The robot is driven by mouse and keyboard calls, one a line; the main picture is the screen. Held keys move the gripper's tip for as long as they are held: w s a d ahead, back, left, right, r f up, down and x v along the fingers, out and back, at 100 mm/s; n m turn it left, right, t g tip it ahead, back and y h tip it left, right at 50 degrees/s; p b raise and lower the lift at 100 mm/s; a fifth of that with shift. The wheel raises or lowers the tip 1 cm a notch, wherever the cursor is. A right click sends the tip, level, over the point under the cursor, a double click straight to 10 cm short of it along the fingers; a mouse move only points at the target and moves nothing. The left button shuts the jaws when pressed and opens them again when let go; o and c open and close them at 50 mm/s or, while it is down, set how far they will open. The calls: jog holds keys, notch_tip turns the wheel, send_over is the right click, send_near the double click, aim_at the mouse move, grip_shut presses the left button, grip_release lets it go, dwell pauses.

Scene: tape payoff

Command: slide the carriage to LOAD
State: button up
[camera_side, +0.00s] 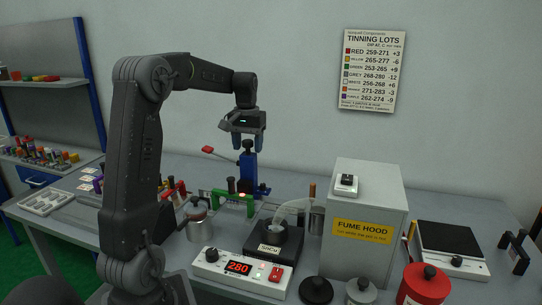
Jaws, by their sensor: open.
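My gripper (249,141) points down with its two fingers apart and nothing between them. It hangs above a blue upright post (248,172) that stands on the bench behind the solder pot. A lever with a red end (208,150) reaches left from near the post's top. A green bracket (232,204) with a dark knob (231,185) sits just in front and left of the post. I cannot tell which of these parts is the carriage, and no LOAD mark can be read. The gripper looks apart from the post, though the depth is hard to judge.
A solder pot (273,241) and a controller reading 280 (240,270) stand in front. The fume hood (366,228) blocks the right side. A metal can (198,226) stands left of the pot. A scale (447,240) and red canister (424,287) are further right.

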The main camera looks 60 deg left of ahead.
jog(key=shift+r, duration=3.45)
jog(key=d+r+m+t, duration=0.1)
jog(key=d+m, duration=0.2)
jog(key=d, duration=0.9)
jog(key=s+d+f+m+t, duration=0.2)
jog(key=s+d, duration=0.4)
jog(key=d, duration=0.4)
jog(key=s+d+f+m+t, duration=0.2)
jog(key=s+d+f+m, duration=0.2)
jog(key=s+d, duration=0.3)
jog(key=d+f, duration=0.1)
jog(key=d, duration=0.1)
jog(key=shift+s+d+f+t, duration=0.3)
jog(key=shift+d, duration=0.1)
